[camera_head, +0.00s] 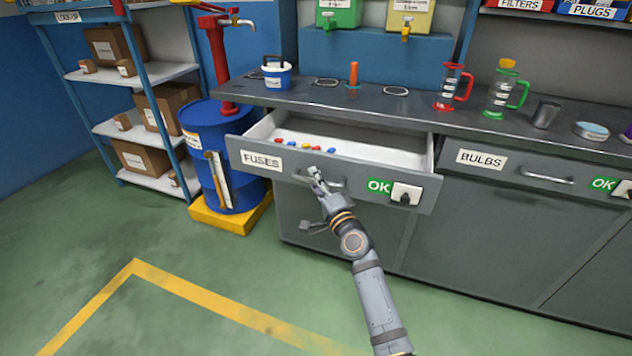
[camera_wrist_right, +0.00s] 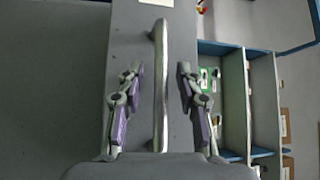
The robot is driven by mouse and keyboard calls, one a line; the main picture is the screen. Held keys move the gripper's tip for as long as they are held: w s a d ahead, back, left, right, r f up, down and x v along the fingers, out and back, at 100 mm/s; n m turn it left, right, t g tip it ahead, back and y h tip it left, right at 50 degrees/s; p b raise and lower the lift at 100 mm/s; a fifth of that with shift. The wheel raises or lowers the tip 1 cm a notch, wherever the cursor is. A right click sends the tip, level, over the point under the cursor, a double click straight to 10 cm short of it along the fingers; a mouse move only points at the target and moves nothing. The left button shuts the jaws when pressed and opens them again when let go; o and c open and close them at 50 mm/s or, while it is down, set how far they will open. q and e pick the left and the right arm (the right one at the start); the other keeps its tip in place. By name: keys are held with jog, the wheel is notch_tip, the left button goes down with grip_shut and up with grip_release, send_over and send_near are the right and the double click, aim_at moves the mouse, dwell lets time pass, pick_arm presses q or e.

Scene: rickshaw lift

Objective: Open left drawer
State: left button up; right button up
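The left drawer (camera_head: 340,172), labelled FUSES, stands pulled out from the grey counter, with several small coloured fuses (camera_head: 305,145) inside. Its bar handle (camera_head: 322,182) is on the front face, partly hidden by my right gripper (camera_head: 316,178) in the head view. In the right wrist view the handle (camera_wrist_right: 160,85) runs lengthwise between the two fingers of the right gripper (camera_wrist_right: 157,80). The fingers are spread, with a visible gap to the handle on both sides. My left gripper is not in view.
A closed BULBS drawer (camera_head: 540,176) is to the right. A blue barrel (camera_head: 225,160) on a yellow base (camera_head: 232,213) and a shelf (camera_head: 150,75) with boxes stand left. The counter top (camera_head: 430,105) holds jugs and cups. The green floor in front is clear.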

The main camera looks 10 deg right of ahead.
jog(key=v, duration=1.2)
